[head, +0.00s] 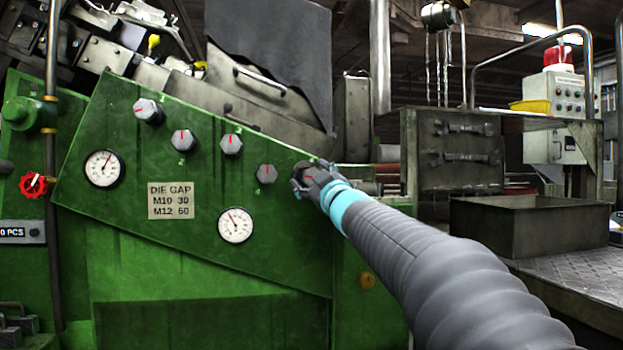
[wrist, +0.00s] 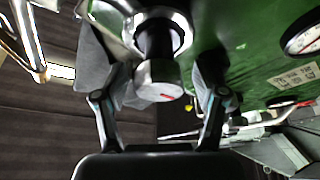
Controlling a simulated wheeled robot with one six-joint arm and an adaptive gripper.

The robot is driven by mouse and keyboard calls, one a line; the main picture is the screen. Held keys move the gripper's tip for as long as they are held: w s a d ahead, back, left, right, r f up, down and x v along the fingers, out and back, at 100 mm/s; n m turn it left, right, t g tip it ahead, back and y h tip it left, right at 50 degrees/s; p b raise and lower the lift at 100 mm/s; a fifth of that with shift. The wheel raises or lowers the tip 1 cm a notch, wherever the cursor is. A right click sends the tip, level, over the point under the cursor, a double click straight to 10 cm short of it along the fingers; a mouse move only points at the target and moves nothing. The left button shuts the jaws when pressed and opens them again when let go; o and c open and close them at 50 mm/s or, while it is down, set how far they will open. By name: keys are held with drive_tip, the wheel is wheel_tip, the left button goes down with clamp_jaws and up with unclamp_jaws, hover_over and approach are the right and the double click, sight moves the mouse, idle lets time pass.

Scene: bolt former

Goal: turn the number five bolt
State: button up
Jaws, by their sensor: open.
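The green sloping panel (head: 130,215) carries a row of grey hex bolts with red marks: the first (head: 148,111), second (head: 182,141), third (head: 231,143) and fourth (head: 266,174). The fifth bolt, at the lower right end, is mostly hidden by my gripper (head: 311,180) in the head view. In the wrist view a bolt head (wrist: 158,82) with a red line sits between the fingers of my gripper (wrist: 160,98). The fingers are open, one on each side, with gaps visible. I cannot tell any contact.
Two dials (head: 103,168) (head: 236,224) and a die gap plate (head: 171,200) are on the panel. A red handwheel (head: 33,185) is at the left. A metal bin (head: 530,226) and a control box with a red lamp (head: 558,57) stand at the right.

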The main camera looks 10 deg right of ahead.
drive_tip(key=shift+s, duration=0.1)
drive_tip(key=v, duration=1.1)
drive_tip(key=shift+s+f, duration=0.25)
drive_tip(key=shift+s, duration=0.1)
drive_tip(key=shift+d, duration=0.15)
